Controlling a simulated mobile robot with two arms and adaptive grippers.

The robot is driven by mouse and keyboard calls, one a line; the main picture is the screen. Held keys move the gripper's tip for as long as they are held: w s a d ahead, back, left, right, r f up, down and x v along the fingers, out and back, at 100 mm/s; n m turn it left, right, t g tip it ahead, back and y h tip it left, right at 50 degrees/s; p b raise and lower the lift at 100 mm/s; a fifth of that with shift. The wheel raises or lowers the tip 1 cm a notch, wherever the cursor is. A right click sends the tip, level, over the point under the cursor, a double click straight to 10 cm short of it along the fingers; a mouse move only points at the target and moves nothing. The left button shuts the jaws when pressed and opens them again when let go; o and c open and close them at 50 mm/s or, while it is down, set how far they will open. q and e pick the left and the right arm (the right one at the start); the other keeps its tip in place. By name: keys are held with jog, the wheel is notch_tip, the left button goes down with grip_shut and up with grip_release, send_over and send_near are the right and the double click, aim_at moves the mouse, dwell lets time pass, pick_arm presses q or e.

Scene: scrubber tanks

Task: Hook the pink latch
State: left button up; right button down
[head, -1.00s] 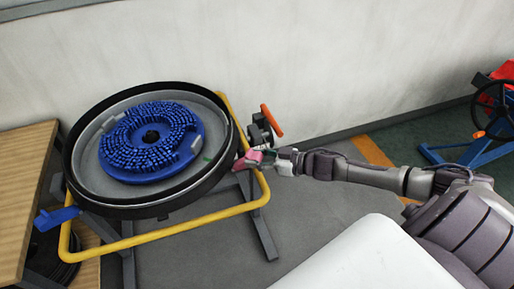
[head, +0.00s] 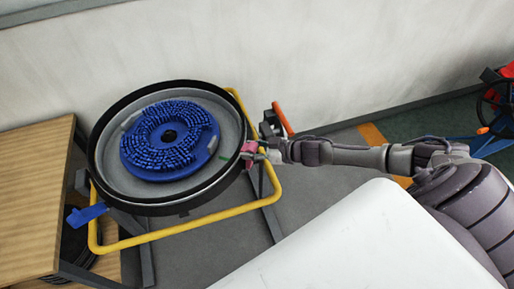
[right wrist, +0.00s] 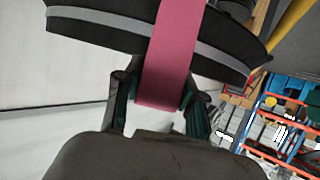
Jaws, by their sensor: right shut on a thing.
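The pink latch (head: 249,151) is at the right side of a round black-rimmed tank (head: 97,130). In the right wrist view the latch (right wrist: 168,60) is a broad pink strap running up across the tank's dark rim (right wrist: 110,30). My right gripper (head: 262,152) is at the latch; in the right wrist view its fingers (right wrist: 158,105) are on both sides of the strap's lower end, shut on it. Whether the latch is caught on the rim cannot be told. My left gripper is not in view.
A blue brush disc (head: 170,142) lies in the tank. A blue latch (head: 87,213) sticks out at the tank's left. A yellow tube frame (head: 205,228) surrounds the stand. A wooden table (head: 35,190) is at left; an orange handle (head: 283,117) stands behind my right gripper.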

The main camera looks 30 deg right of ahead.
jog(key=shift+w+a+r, duration=0.2)
jog(key=shift+w+a, duration=0.25)
jog(key=shift+w+a+r, duration=0.15)
jog(key=shift+w+a, duration=0.25)
jog(key=shift+w, duration=0.05)
jog(key=c, duration=0.7)
grip_release()
jog(key=shift+a, duration=0.1)
jog(key=shift+s+f, duration=0.1)
jog(key=shift+s, duration=0.05)
jog(key=shift+d+f, duration=0.1)
jog(key=shift+d, duration=0.15)
jog(key=shift+s+d, duration=0.25)
jog(key=shift+s, duration=0.1)
jog(key=shift+r+v, duration=0.2)
jog(key=shift+v, duration=5.35)
